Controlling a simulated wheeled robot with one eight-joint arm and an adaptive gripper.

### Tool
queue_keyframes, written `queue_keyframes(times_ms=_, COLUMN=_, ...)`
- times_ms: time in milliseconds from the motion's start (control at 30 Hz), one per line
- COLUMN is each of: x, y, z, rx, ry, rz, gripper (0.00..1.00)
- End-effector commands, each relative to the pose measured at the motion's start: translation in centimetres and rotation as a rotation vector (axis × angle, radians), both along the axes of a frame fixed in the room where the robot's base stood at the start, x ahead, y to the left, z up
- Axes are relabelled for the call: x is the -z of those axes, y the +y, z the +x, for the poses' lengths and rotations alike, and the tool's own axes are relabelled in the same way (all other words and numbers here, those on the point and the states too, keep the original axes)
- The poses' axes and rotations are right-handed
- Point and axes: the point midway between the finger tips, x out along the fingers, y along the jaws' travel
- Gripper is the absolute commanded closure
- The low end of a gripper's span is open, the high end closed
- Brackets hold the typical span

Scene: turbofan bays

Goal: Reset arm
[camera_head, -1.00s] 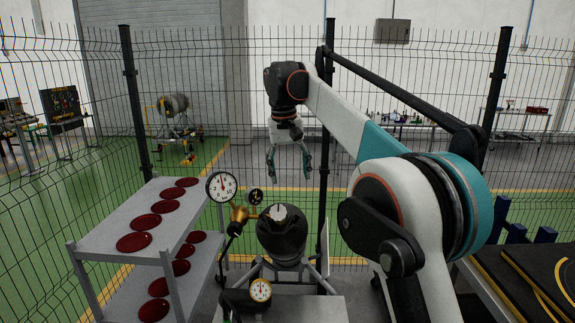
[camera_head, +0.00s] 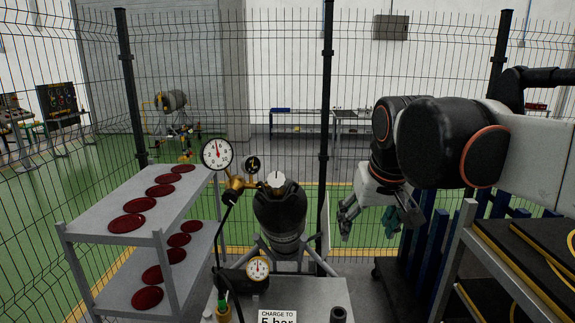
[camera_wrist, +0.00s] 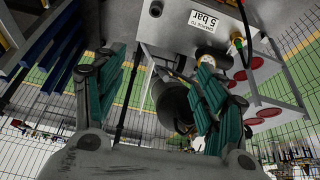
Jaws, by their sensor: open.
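My gripper (camera_head: 378,219) hangs at the right of centre in the head view, with my arm folded to the right. It is open and empty. In the wrist view its two teal-padded fingers (camera_wrist: 158,95) are spread apart with nothing between them. In the head view it is to the right of the dark pressure vessel (camera_head: 280,215) and apart from it. The vessel also shows beyond the fingers in the wrist view (camera_wrist: 172,104).
A grey two-level shelf (camera_head: 90,236) with several dark red discs stands at the left. A large gauge (camera_head: 216,154) stands by the vessel. A label (camera_head: 277,315) reads "CHARGE TO 5 bar". A rack with black-yellow trays (camera_head: 500,245) is at the right. A mesh fence closes off the back.

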Motion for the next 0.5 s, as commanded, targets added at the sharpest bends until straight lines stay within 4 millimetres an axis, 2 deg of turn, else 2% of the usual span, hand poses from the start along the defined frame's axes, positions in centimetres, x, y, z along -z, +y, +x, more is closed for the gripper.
queue_keyframes(times_ms=33, x=2.2, y=-0.7, z=-1.9, rx=0.006, ry=-0.016, rz=0.002, gripper=0.34)
queue_keyframes(times_ms=167, x=6.5, y=-1.9, z=-5.8, rx=0.013, ry=-0.063, rz=0.008, gripper=0.34)
queue_keyframes(times_ms=300, x=11.5, y=-3.0, z=-9.9, rx=0.023, ry=-0.111, rz=0.013, gripper=0.34)
queue_keyframes(times_ms=500, x=17.7, y=-4.0, z=-14.3, rx=0.035, ry=-0.168, rz=0.015, gripper=0.34)
